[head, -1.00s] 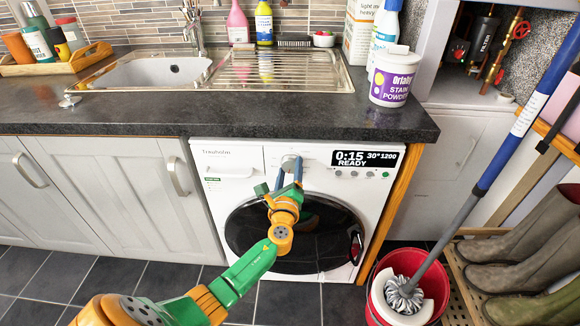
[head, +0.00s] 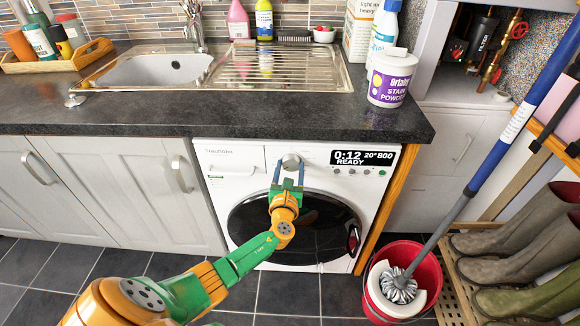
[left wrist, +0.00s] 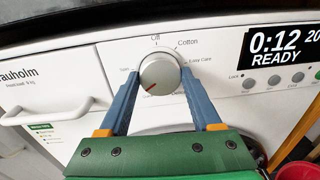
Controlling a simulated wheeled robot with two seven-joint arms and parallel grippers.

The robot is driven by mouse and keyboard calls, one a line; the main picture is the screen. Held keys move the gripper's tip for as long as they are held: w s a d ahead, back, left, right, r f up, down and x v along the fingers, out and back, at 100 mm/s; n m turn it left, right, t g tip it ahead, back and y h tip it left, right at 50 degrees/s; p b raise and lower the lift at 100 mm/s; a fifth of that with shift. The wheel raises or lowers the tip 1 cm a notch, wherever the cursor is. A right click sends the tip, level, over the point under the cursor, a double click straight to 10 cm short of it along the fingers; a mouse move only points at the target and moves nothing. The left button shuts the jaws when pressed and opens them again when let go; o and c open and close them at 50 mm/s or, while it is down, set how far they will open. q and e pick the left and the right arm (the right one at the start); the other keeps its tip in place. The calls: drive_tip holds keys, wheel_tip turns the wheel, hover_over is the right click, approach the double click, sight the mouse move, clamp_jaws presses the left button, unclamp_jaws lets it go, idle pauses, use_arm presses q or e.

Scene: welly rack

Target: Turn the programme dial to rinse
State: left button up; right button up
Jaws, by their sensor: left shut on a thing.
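The washing machine (head: 230,195) is white, with a round silver-grey programme dial (head: 291,162) at the top middle of its front. The display (head: 361,159) reads 0:12, 20°, 800, READY. My right gripper is not in view.
The dark worktop (head: 150,118) overhangs just above the panel. Small buttons (left wrist: 274,84) sit right of the dial and a drawer handle (left wrist: 45,110) left.

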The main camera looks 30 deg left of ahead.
use_arm(q)
drive_tip(key=shift+m, duration=0.3)
idle(0.4)
drive_tip(key=o, duration=1.4)
drive_tip(key=p+v, duration=0.2)
drive_tip(key=v, duration=0.5)
drive_tip(key=shift+f, duration=0.1)
